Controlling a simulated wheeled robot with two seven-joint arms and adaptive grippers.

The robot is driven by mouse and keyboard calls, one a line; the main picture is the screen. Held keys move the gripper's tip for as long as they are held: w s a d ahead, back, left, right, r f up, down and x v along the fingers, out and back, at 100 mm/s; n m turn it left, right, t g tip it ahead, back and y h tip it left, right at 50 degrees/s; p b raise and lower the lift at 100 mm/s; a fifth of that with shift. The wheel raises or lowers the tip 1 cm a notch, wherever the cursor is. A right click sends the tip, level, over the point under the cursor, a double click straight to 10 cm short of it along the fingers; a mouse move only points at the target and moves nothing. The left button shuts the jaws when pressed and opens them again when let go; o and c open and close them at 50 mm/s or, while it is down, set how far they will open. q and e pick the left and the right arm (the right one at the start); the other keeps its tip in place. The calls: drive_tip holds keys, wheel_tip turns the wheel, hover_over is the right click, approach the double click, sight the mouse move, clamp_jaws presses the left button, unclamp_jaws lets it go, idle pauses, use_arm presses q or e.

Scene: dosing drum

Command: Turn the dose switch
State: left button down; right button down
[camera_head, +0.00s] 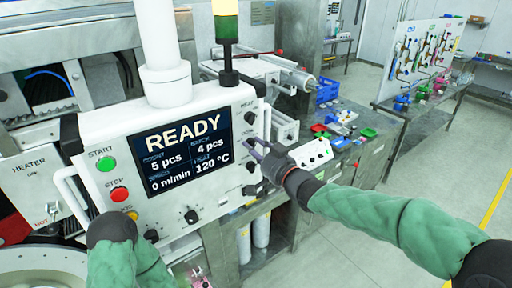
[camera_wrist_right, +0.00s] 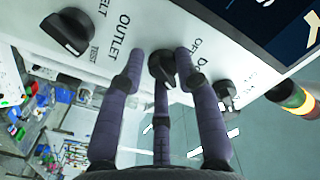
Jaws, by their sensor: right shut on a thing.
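The control panel (camera_head: 90,140) shows READY on its screen (camera_head: 182,151) and has a column of black knobs on its right side. My right gripper (camera_head: 252,148) reaches that column from the right. In the right wrist view my purple fingers (camera_wrist_right: 162,82) close around a black knob (camera_wrist_right: 162,66), which is partly covered by them. The label OUTLET lies on one side of this knob, and OFF and a cut-off label beginning DO lie on the other. I cannot tell for sure that it is the dose switch. My left gripper's fingers do not show.
Another black knob (camera_wrist_right: 68,32) marked TEST and one more (camera_wrist_right: 226,95) flank the held one. The panel's left handle (camera_head: 68,190), green start button (camera_head: 106,164) and red stop button (camera_head: 119,194) are at left. A bench (camera_head: 345,155) with small parts stands behind my right arm.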

drive_tip(key=shift+s+a+f, duration=0.1)
drive_tip(key=shift+a+f, duration=0.1)
drive_tip(key=shift+f, duration=0.45)
drive_tip(key=c, duration=1)
unclamp_jaws()
drive_tip(key=shift+o, duration=0.2)
drive_tip(key=shift+r, duration=0.35)
drive_tip(key=v, duration=1.2)
drive_tip(key=shift+a, duration=0.1)
